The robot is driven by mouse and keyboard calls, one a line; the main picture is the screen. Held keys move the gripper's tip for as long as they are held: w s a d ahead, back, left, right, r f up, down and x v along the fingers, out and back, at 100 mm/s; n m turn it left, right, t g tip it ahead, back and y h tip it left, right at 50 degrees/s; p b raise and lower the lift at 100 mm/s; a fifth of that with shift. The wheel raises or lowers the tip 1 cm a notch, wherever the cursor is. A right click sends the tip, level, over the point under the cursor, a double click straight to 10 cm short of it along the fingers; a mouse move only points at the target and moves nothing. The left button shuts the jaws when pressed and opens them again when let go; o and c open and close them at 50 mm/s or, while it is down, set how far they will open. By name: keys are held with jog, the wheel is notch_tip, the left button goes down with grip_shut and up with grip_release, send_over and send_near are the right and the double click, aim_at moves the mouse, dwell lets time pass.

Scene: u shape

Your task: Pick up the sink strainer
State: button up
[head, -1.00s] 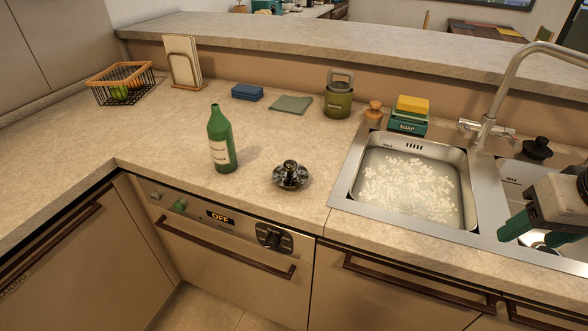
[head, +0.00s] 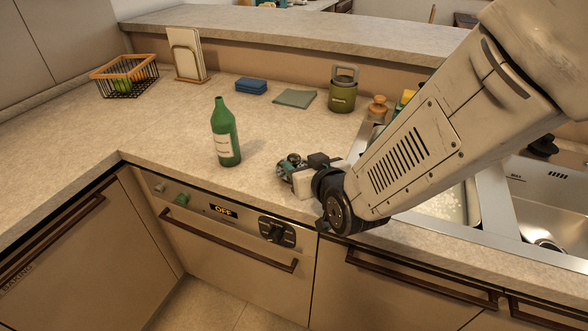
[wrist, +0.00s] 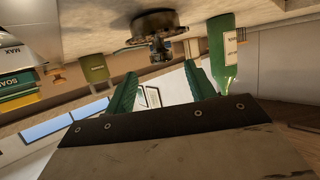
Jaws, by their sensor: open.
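The sink strainer (head: 289,161) is a dark, shiny metal disc with a knob on the counter, left of the sink. In the head view my gripper (head: 301,167) is right beside it on its right and hides part of it. The wrist view looks upside down and shows the strainer (wrist: 155,22) with its knob pointing down in the picture. There the two green fingers of my gripper (wrist: 160,70) stand apart, with the knob ahead of the gap between them. Nothing is held between the fingers.
A green bottle (head: 224,140) stands close by, left of the strainer. A blue sponge (head: 251,86), a green cloth (head: 294,98) and an olive canister (head: 343,92) lie farther back. The sink (head: 447,204) is at right, partly behind my arm. The counter's front edge is near.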

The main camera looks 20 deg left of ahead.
aim_at(297, 161)
jog(key=x, duration=0.6)
jog(key=shift+s+a+f, duration=0.1)
jog(key=shift+f, duration=0.15)
jog(key=c, duration=1.1)
